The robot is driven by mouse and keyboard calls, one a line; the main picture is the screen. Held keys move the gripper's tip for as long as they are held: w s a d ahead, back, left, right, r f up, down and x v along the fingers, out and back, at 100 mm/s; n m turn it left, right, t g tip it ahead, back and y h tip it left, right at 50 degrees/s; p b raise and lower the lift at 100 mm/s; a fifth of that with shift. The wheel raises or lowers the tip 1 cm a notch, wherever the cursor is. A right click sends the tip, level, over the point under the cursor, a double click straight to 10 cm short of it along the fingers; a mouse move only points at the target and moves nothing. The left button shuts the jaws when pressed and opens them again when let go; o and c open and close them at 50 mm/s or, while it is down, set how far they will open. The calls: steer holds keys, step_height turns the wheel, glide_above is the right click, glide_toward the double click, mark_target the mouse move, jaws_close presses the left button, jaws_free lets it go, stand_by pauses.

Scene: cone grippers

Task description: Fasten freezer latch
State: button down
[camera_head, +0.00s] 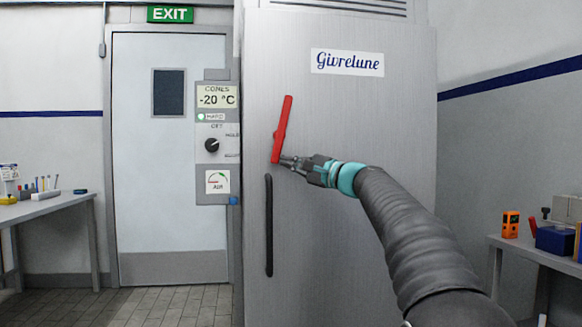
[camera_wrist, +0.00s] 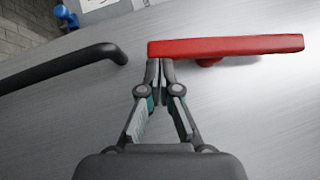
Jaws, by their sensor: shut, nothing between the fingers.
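The freezer (camera_head: 350,220) is a tall grey metal cabinet with a closed-looking front. Its red latch lever (camera_head: 283,125) sits on the front near the left edge, nearly upright and leaning slightly right at the top. The lever (camera_wrist: 255,46) also shows in the wrist view, lying across the top. My gripper (camera_head: 284,161) is shut and empty. Its fingertips (camera_wrist: 160,62) are at the lower end of the lever, beside it and seemingly touching it, not around it. A black vertical door handle (camera_head: 269,225) is below the lever; its upper end (camera_wrist: 105,55) shows left of the fingertips.
A control panel (camera_head: 217,140) with a dial and a -20 °C display is left of the freezer. A door (camera_head: 165,180) under an exit sign stands behind. Workbenches with small items stand at left (camera_head: 45,207) and right (camera_head: 515,246). The freezer front around the lever is clear.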

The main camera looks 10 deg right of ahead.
steer(key=shift+s+a+f+m+t+y+b, duration=0.15)
steer(key=shift+a+m+t+b, duration=0.25)
steer(key=shift+b, duration=0.45)
steer(key=shift+w+a+f+m+t+y+b, duration=0.1)
steer(key=shift+a+f+m+t+b, duration=0.25)
steer(key=shift+b, duration=0.55)
steer(key=shift+s+a+f+m+t+y+b, duration=0.15)
steer(key=shift+m+t+b, duration=0.1)
steer(key=shift+m+b, duration=0.45)
steer(key=m+t+b, duration=0.1)
steer(key=a+m+t+b, duration=0.1)
steer(key=b, duration=0.1)
steer(key=shift+a+r+m, duration=0.25)
steer(key=shift+a+r+b, duration=0.25)
steer(key=shift+a+r, duration=0.3)
steer(key=shift+a, duration=0.3)
steer(key=shift+a+r+b, duration=0.25)
steer(key=shift+a+r, duration=0.25)
steer(key=shift+a, duration=0.3)
steer(key=shift+s+a+r+p, duration=0.1)
steer(key=shift+a+r+p, duration=0.3)
steer(key=shift+a+r, duration=0.55)
steer(key=shift+r, duration=0.1)
